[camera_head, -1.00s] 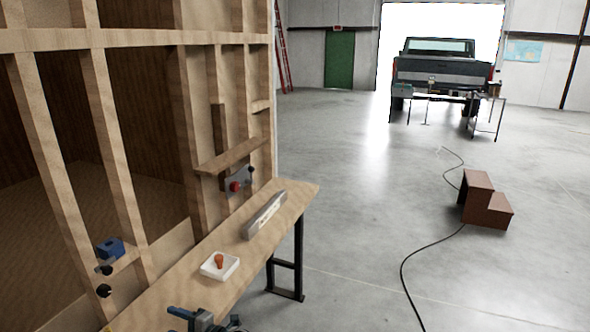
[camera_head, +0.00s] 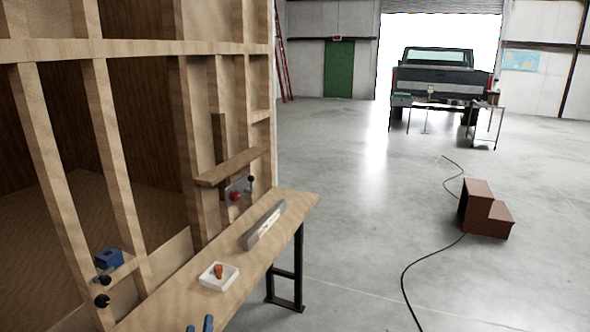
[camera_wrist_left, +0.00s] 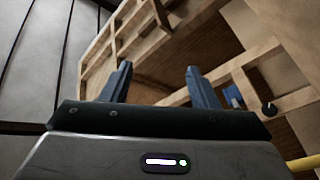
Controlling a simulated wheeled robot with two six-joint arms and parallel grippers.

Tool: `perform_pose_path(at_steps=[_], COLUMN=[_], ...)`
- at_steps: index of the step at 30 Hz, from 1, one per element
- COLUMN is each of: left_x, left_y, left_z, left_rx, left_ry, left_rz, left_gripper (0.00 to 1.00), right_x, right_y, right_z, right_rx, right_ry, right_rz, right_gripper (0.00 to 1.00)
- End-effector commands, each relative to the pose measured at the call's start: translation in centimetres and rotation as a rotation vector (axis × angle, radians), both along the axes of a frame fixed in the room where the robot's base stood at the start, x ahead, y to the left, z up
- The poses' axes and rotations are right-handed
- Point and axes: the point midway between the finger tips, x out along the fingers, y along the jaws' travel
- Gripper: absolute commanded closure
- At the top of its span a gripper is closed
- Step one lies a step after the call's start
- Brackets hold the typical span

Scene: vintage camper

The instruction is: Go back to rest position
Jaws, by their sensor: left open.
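My left gripper (camera_head: 200,325) shows only as two blue fingertips at the bottom edge of the head view, in front of the near end of the workbench (camera_head: 180,284). In the left wrist view the left gripper (camera_wrist_left: 156,84) has its two blue fingers spread apart with nothing between them. The wooden wall frame lies beyond the fingers there. My right gripper is in neither view.
On the bench lie a white tray (camera_head: 207,281) with an orange item (camera_head: 219,271) and a grey level (camera_head: 264,226). A blue item (camera_head: 108,258) sits on the wooden frame (camera_head: 117,150).

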Motion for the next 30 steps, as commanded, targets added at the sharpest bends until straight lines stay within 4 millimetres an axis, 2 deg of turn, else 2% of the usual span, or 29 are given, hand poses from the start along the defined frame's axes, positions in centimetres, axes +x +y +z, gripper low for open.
perform_pose_path(at_steps=[3, 6, 10, 15, 18, 24, 30], left_x=[-3.6, -7.1, -12.5, -20.0, -23.3, -28.4, -32.6], left_y=[-2.2, -3.4, -3.7, -2.2, -1.0, 1.0, 2.8], left_z=[-1.5, -3.2, -5.7, -8.0, -8.5, -8.6, -8.1], left_rx=[0.152, 0.273, 0.424, 0.576, 0.629, 0.692, 0.729], left_ry=[0.145, 0.294, 0.517, 0.817, 0.948, 1.145, 1.304], left_rz=[-0.169, -0.288, -0.404, -0.481, -0.492, -0.49, -0.471], left_gripper=[0.46, 0.46, 0.46, 0.46, 0.46, 0.46, 0.46], right_x=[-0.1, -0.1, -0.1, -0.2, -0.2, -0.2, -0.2], right_y=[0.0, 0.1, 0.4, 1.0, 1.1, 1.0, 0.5], right_z=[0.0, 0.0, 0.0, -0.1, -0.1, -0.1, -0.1], right_rx=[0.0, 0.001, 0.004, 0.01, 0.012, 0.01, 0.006], right_ry=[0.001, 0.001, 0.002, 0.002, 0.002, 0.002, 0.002], right_rz=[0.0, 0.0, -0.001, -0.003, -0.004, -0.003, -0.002], right_gripper=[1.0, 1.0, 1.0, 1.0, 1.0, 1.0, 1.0])
